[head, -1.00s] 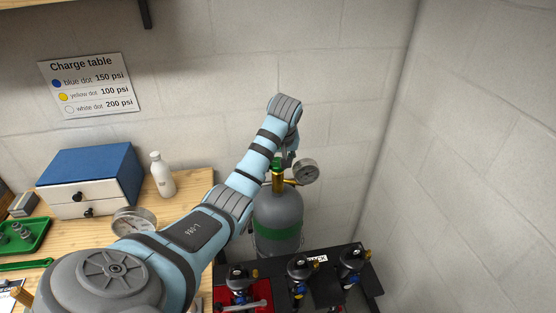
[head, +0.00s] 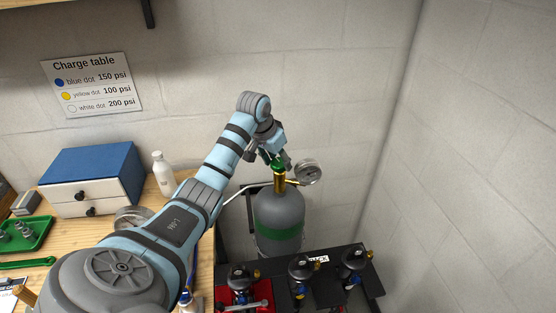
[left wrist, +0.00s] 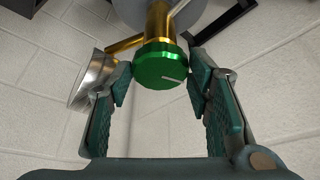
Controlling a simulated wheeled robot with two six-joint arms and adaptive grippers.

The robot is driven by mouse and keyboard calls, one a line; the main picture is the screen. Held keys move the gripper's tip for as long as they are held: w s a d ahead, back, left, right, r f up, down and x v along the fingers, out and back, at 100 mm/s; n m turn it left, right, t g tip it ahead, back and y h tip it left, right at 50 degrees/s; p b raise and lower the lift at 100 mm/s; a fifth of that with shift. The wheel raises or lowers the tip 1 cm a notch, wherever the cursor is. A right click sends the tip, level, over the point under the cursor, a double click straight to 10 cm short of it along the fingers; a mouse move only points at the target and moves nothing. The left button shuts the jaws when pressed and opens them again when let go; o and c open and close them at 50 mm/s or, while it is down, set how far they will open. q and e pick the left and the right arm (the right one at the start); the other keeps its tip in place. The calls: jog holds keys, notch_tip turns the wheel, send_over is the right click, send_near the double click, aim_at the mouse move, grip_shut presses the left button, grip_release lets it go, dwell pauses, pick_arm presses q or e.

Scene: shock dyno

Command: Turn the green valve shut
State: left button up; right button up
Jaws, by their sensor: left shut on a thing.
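The green valve (head: 277,166) is a round knob on the brass neck of a grey gas cylinder (head: 279,213) with a green band. In the left wrist view the green valve (left wrist: 160,64) shows its end face with a short white mark pointing right. My left gripper (head: 275,158) reaches it from the upper left, tilted. In the left wrist view its fingers (left wrist: 161,80) stand on either side of the knob, shut on it. My right gripper is not in view.
A pressure gauge (head: 307,172) sticks out beside the valve, close to one finger in the left wrist view (left wrist: 86,82). A black rack with several shock absorbers (head: 301,268) stands in front of the cylinder. Walls close in behind and right.

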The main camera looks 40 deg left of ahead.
pick_arm(q)
jog(key=shift+a+m+h, duration=0.15)
jog(key=shift+m+h, duration=0.55)
jog(key=shift+m, duration=1)
jog(key=shift+w, duration=0.1)
jog(key=o, duration=1.1)
jog(key=shift+o, duration=0.2)
jog(key=v, duration=1.2)
jog(key=shift+w, duration=0.2)
